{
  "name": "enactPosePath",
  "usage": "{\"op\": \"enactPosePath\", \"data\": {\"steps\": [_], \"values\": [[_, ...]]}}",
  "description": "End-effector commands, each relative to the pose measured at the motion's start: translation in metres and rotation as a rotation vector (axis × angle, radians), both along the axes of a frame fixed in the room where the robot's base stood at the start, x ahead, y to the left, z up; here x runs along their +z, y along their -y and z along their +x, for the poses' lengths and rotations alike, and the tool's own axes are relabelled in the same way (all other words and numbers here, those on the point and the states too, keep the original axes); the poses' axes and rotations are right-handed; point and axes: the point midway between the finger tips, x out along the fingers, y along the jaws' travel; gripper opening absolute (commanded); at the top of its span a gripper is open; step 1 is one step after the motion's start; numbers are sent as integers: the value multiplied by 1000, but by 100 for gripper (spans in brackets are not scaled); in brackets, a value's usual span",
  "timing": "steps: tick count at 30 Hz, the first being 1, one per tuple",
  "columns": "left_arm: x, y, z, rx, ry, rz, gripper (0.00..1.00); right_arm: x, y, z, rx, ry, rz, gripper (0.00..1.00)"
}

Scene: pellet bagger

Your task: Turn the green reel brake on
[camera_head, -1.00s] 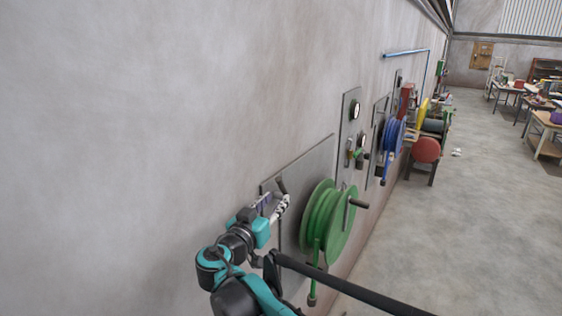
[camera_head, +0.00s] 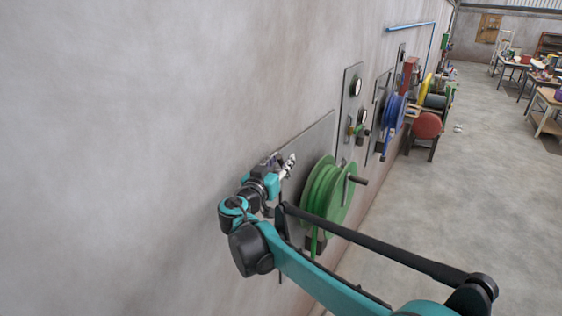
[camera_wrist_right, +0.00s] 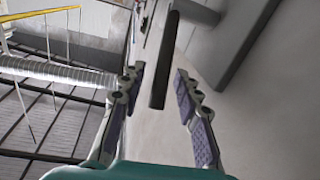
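The green reel (camera_head: 325,190) is mounted on a grey plate (camera_head: 314,140) on the wall, with a dark crank handle (camera_head: 357,180) sticking out. My right gripper (camera_head: 288,165) is at the left part of that plate, left of the reel. In the right wrist view, my right gripper (camera_wrist_right: 160,78) is open, its purple-padded fingers spread. A dark flat bar (camera_wrist_right: 166,55), which looks like the brake lever, stands between the fingers without clear contact. In the head view the gripper hides the lever. My left gripper is not in view.
Further along the wall are a panel with gauges (camera_head: 352,88), a blue reel (camera_head: 393,125) and a red round-ended stand (camera_head: 428,126). Worktables (camera_head: 545,110) stand at the right.

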Motion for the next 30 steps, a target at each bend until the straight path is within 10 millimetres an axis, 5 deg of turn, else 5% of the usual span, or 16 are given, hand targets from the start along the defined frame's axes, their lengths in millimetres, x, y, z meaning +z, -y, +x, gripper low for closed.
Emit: {"op": "enactPosePath", "data": {"steps": [1, 3, 17, 30], "values": [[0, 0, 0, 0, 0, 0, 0, 0, 0, 0, 0, 0, 0, 16], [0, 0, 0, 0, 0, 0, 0, 0, 0, 0, 0, 0, 0, 0], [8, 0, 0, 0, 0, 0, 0, 4, 2, 3, 0, -38, 29, 0], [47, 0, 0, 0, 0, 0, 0, 17, 19, 22, -2, -302, 223, 0]]}}
